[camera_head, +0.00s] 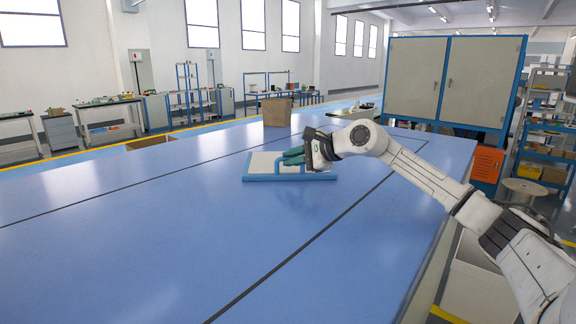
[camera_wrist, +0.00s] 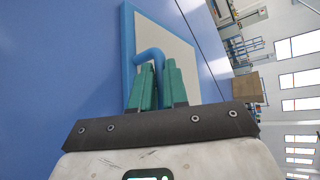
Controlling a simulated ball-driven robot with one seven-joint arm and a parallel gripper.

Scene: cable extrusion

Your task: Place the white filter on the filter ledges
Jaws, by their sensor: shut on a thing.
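The white filter (camera_head: 262,165) is a flat white panel with a blue edge and a blue handle. It lies flat on the blue table, or very close above it; I cannot tell which. In the wrist view the filter (camera_wrist: 170,45) shows its white face, blue rim and bent handle. My gripper (camera_head: 292,156) reaches over the filter from the right. In the wrist view the green fingers of my gripper (camera_wrist: 159,72) are shut on the blue handle, which passes between them. Part of the panel is hidden behind the fingers. I cannot make out any filter ledges.
The blue table (camera_head: 130,235) is wide and clear in front and to the left. A brown cardboard box (camera_head: 275,112) stands behind the filter. A large grey cabinet (camera_head: 455,80) stands beyond the table at the right, with shelving (camera_head: 545,130) beside it.

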